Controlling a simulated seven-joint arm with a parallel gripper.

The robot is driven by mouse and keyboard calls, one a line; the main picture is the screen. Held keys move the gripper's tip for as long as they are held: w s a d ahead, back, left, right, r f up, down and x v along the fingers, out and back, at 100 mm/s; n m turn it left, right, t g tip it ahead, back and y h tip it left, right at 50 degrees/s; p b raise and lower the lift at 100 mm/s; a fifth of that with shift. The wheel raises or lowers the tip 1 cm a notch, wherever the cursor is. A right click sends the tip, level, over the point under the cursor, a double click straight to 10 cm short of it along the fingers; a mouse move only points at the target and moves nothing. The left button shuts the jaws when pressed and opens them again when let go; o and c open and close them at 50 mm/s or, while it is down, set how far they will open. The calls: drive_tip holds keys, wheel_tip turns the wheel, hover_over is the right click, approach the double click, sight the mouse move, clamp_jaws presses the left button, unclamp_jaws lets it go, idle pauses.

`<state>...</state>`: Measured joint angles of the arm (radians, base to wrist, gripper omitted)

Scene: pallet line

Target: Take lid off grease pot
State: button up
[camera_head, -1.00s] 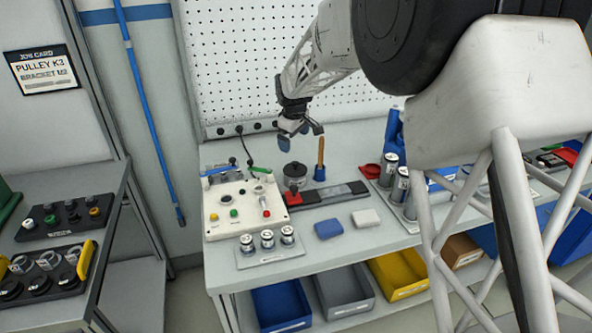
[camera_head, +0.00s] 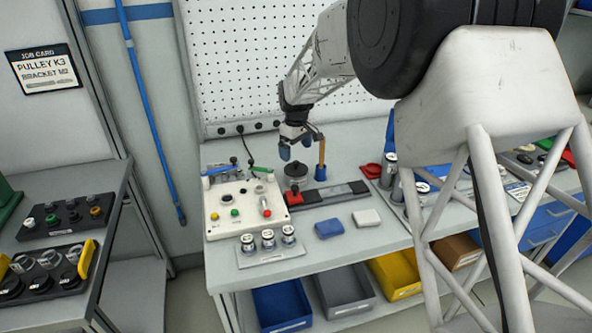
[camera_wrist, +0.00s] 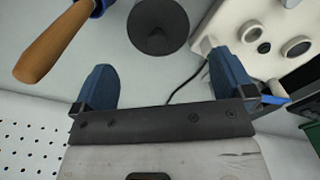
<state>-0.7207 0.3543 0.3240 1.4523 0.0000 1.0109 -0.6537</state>
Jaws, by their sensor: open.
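The grease pot (camera_head: 296,182) stands on the bench, a small round pot with a dark lid (camera_head: 295,169). In the wrist view the dark round lid (camera_wrist: 158,26) shows from above with a small knob in its middle, ahead of the fingers near the top edge. My gripper (camera_head: 297,150) is above the pot, pointing down, apart from it. In the wrist view my gripper (camera_wrist: 160,80) has its two blue fingers spread, with nothing between them. The pot's body is mostly hidden under the lid there.
A wooden-handled brush (camera_head: 321,155) stands in a blue holder (camera_head: 320,174) just right of the pot; its handle also shows in the wrist view (camera_wrist: 50,45). A white control panel (camera_head: 225,205) with buttons lies left. A red block (camera_head: 293,198) sits in front. The pegboard (camera_head: 240,70) is behind.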

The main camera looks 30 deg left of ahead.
sight(297, 162)
drive_tip(key=shift+f, duration=1)
drive_tip(key=shift+w+d+f, duration=0.15)
drive_tip(key=shift+f, duration=2.45)
drive_tip(key=c, duration=0.7)
drive_tip(key=shift+r, duration=0.1)
